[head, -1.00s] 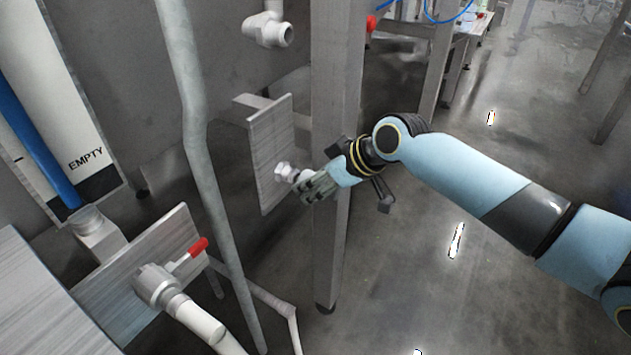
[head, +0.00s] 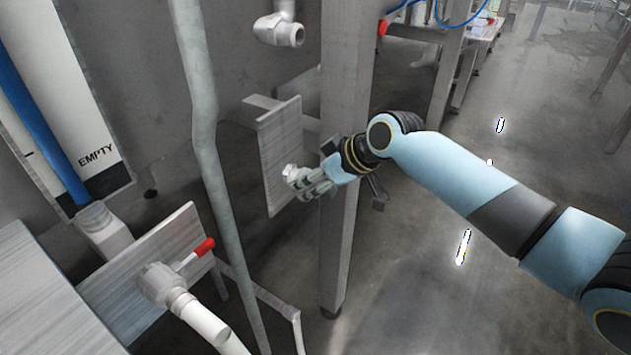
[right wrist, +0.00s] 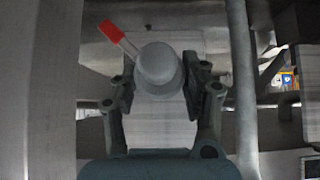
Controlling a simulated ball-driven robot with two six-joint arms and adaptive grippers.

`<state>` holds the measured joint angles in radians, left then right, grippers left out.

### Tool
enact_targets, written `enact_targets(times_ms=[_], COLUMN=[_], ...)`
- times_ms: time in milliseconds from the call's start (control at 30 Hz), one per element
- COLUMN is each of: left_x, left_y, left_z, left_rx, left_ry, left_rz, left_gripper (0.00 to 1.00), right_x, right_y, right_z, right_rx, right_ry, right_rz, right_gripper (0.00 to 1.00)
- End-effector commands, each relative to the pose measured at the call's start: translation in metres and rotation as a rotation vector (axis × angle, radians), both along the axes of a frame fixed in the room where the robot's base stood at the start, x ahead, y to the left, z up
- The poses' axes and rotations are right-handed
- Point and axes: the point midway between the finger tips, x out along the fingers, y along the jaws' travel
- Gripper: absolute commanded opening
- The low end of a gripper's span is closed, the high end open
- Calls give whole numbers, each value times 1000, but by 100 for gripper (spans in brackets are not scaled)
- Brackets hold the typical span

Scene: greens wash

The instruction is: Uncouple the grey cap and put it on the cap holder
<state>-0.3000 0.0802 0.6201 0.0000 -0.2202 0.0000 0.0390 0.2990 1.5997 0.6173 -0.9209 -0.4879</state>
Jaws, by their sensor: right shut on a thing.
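My right gripper (head: 294,180) reaches in from the right, close to the face of an upright metal plate (head: 270,130). It is shut on the round grey cap (right wrist: 160,65), which sits between both fingers in the right wrist view. In the head view, a small pale piece (head: 289,171) shows at the fingertips, against the plate. The fingers hide most of it, and I cannot tell whether the cap is seated on a fitting there. I cannot tell which part is the cap holder. My left gripper is out of view.
A valve with a red-tipped lever (head: 203,247) and a white hose (head: 207,323) sits at lower left. A red-tipped lever (right wrist: 110,33) also shows behind the cap. A metal post (head: 345,90) stands beside my right wrist; a grey pipe (head: 200,120) runs left of the plate.

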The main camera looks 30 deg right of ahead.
Motion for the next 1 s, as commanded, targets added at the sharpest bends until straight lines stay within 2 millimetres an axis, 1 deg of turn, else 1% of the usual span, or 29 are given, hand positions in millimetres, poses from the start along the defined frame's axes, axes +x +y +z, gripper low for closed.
enact_targets(times_ms=[833, 867, 1000], left_x=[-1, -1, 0], left_y=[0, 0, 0], left_z=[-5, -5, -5], left_rx=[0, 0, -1], left_ry=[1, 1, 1], left_rz=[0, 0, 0], left_gripper=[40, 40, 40], right_x=[19, 20, 19], right_y=[8, 8, 8], right_z=[1, 1, 1], right_rx=[1, 1, 0], right_ry=[-2, -3, -2], right_rz=[0, 0, 1], right_gripper=[6, 46, 65])
